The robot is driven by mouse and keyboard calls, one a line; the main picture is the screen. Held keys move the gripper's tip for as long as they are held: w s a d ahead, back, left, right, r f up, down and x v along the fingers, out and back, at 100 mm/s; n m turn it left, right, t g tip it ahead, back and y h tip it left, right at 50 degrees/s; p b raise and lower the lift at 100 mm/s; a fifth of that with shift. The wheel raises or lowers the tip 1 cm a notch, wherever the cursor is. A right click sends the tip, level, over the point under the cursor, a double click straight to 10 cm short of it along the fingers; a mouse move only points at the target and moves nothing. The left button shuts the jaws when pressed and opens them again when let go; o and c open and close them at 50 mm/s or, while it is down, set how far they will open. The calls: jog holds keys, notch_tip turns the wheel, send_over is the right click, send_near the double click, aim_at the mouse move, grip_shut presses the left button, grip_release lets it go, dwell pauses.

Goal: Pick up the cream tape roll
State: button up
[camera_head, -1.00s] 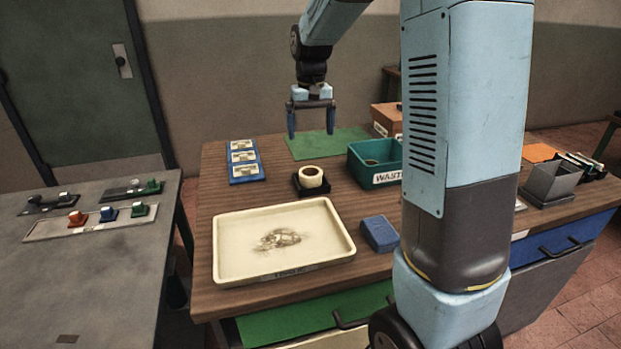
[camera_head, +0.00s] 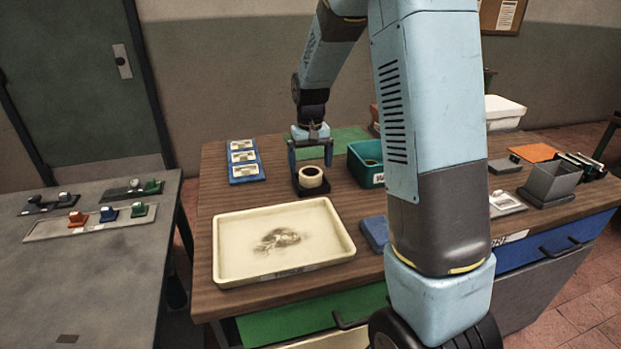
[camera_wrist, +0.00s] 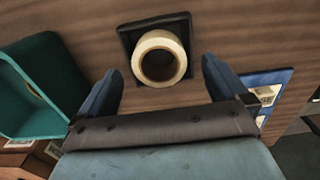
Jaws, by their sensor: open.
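The cream tape roll (camera_head: 311,177) sits on a small black square stand (camera_head: 299,188) on the wooden table. My gripper (camera_head: 311,163) is open and empty, low over the table at the roll, with its fingers pointing down. In the wrist view the tape roll (camera_wrist: 159,58) lies ahead of and between the two blue fingers (camera_wrist: 163,82), with its hole facing the camera. The fingers show no contact with the roll. How high the fingertips are above the roll is hard to tell.
A teal bin (camera_head: 361,171) stands close on the right of the roll. A blue label board (camera_head: 244,160) lies to the left. A cream tray (camera_head: 225,240) is in front, with a blue block (camera_head: 375,232) beside it. A green mat (camera_head: 347,135) lies behind.

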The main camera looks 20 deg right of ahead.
aim_at(311, 170)
jog(key=shift+w+d+f, duration=0.1)
jog(key=shift+w+f, duration=0.05)
jog(key=shift+f, duration=1.55)
jog(key=shift+c, duration=0.4)
jog(key=shift+r, duration=0.1)
jog(key=c, duration=1.1)
